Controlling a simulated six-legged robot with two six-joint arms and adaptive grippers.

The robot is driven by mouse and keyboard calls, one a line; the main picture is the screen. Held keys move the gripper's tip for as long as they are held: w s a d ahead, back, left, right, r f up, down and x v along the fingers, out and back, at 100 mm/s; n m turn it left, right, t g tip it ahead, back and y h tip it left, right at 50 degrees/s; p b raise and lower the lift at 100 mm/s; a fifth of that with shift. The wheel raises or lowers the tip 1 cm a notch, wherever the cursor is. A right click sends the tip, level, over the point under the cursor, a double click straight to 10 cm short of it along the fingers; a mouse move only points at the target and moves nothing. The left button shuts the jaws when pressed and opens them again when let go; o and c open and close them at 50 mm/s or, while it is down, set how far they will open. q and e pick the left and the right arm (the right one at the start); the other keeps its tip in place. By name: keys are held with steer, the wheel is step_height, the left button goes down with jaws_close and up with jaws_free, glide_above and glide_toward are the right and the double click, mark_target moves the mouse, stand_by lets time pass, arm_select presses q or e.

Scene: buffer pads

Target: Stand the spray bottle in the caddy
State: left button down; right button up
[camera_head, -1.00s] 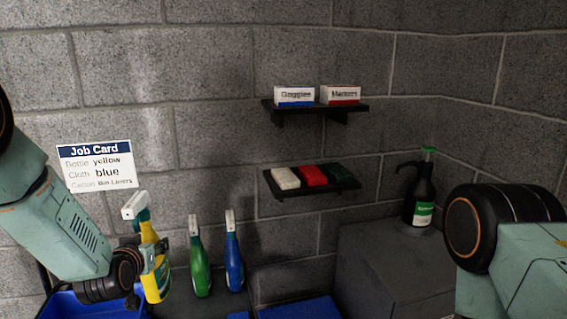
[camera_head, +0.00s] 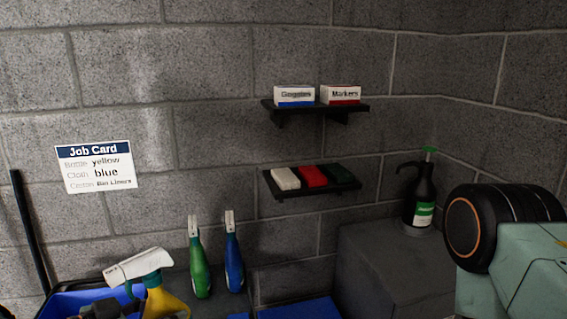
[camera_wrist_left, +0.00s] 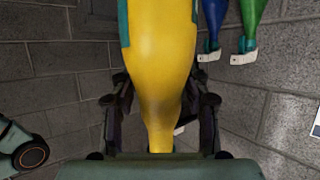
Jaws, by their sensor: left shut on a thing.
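The yellow spray bottle (camera_head: 166,304) is at the lower left of the head view, with its white spray head (camera_head: 138,266) and green collar showing. Its lower body is cut off by the frame edge. In the left wrist view the yellow bottle (camera_wrist_left: 160,60) fills the middle, between the two dark fingers of my left gripper (camera_wrist_left: 162,112), which is shut on it. In the head view only dark parts of the left gripper (camera_head: 108,309) show beside the bottle. A blue container (camera_head: 62,302), perhaps the caddy, is at the lower left behind them. My right gripper is out of view.
A green bottle (camera_head: 199,265) and a blue bottle (camera_head: 234,262) stand near the wall. A job card (camera_head: 96,167) reads yellow bottle, blue cloth. Folded cloths lie on the lower shelf (camera_head: 312,189). A black pump bottle (camera_head: 419,200) stands on a grey block (camera_head: 385,265).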

arm_select(q)
steer(key=s+d+r+m+g+h, duration=0.2)
steer(key=s+d+m+g+h, duration=0.15)
steer(key=s, duration=0.25)
step_height(320, 180, down, 23)
steer(key=b, duration=2.2)
steer(key=shift+s+d+t+y+b, duration=0.3)
steer(key=shift+d+t+y, duration=0.05)
steer(key=shift+d+y, duration=0.1)
steer(key=shift+a, duration=0.1)
